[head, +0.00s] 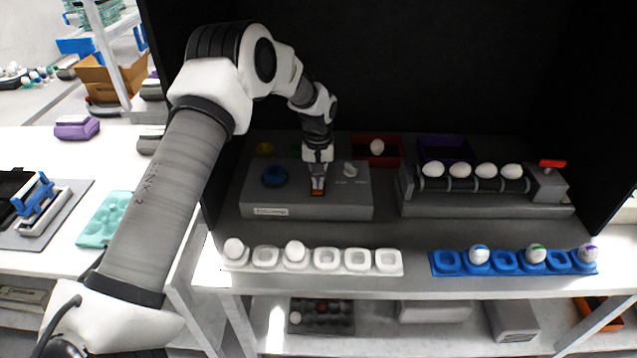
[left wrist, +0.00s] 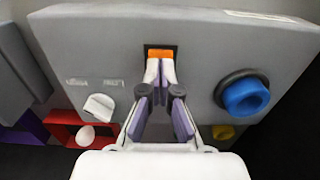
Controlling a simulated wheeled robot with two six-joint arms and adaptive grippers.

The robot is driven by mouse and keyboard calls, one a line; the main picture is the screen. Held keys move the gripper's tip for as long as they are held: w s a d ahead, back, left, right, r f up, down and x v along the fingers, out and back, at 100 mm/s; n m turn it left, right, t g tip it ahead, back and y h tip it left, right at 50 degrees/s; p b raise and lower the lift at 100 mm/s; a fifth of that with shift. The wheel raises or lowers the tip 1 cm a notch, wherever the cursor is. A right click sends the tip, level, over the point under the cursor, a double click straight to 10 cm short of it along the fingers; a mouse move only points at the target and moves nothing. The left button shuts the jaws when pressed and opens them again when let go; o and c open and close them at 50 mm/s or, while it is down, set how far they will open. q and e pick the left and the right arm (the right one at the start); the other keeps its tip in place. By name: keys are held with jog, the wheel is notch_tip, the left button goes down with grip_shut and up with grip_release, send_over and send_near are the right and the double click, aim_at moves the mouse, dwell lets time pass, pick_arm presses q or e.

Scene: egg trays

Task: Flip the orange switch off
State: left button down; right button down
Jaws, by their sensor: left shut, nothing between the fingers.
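The orange switch (left wrist: 160,54) sits in a dark slot in the grey control box (head: 273,199). In the head view only a bit of the switch (head: 317,193) shows, below my fingertips. My left gripper (head: 317,184) is shut and empty, pointing down at the switch. In the left wrist view its fingertips (left wrist: 160,72) meet right at the switch's near edge; I cannot tell whether they touch it. The switch's tilt is hard to tell. My right gripper is not in view.
On the box, a blue knob (head: 275,176) and a white knob (head: 350,170) flank the switch. A red bin (head: 395,160) with an egg stands behind. An egg roller (head: 470,187) is at right. White (head: 327,259) and blue (head: 505,261) egg trays lie in front.

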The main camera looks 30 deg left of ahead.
pick_arm(q)
notch_tip(320, 180, up, 3)
jog(key=shift+s+r+p, duration=0.1)
jog(key=shift+r+p, duration=0.1)
jog(key=shift+p, duration=0.85)
notch_tip(320, 180, up, 2)
jog(key=shift+r+p, duration=0.2)
jog(key=shift+p, duration=0.9)
jog(key=shift+f, duration=0.1)
